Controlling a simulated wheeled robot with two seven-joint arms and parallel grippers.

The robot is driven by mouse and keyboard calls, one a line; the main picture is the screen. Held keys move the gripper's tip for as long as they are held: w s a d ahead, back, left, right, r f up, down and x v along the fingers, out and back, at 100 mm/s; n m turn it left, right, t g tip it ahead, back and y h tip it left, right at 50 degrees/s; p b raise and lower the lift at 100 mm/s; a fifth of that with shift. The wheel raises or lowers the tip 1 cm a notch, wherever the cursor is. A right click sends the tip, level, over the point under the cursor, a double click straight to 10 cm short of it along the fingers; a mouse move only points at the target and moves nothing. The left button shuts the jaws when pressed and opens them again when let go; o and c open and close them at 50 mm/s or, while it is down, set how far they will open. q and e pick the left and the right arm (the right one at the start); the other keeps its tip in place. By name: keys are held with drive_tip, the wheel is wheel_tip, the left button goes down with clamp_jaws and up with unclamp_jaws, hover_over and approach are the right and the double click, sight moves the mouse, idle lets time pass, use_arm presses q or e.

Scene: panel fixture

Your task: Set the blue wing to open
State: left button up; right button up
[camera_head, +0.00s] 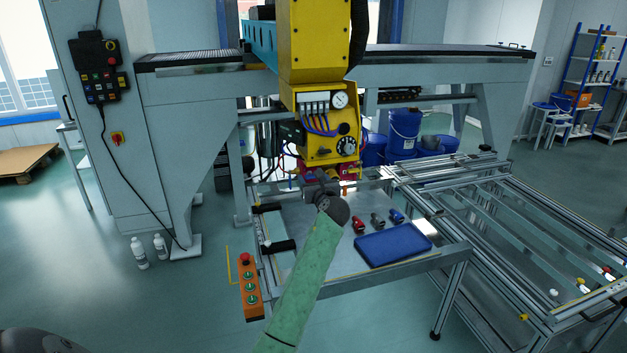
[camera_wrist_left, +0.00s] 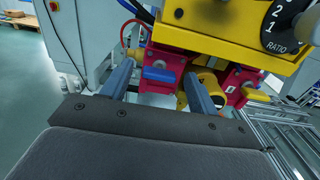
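In the left wrist view a blue wing handle (camera_wrist_left: 158,74) sits on the front of a red valve block (camera_wrist_left: 172,57), lying roughly crosswise. A yellow round part (camera_wrist_left: 208,84) is between the blocks. My left gripper (camera_wrist_left: 160,88) is open, one finger on each side of the first wing; I cannot tell whether either touches it. In the head view the left gripper (camera_head: 318,186) is just below the yellow panel (camera_head: 330,127), in front of the red valve parts (camera_head: 348,172). My right gripper is not seen.
The panel hangs above a light table with a blue tray (camera_head: 393,244) and small red, grey and blue fittings (camera_head: 377,221). An orange button box (camera_head: 250,288) is at the table's left front. A metal frame (camera_head: 520,220) stands to the right.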

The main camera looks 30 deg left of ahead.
use_arm(q)
drive_tip(key=c, duration=1)
drive_tip(key=shift+o, duration=0.2)
drive_tip(key=n, duration=0.4)
drive_tip(key=shift+s+f+n, duration=0.1)
drive_tip(key=shift+n, duration=0.8)
drive_tip(key=shift+a+f+n+b, duration=0.1)
drive_tip(key=shift+n+b, duration=1.45)
drive_tip(key=shift+n, duration=1.5)
drive_tip(key=shift+f+n+b, duration=0.1)
drive_tip(key=shift+n+b, duration=1.4)
drive_tip(key=shift+n, duration=1.55)
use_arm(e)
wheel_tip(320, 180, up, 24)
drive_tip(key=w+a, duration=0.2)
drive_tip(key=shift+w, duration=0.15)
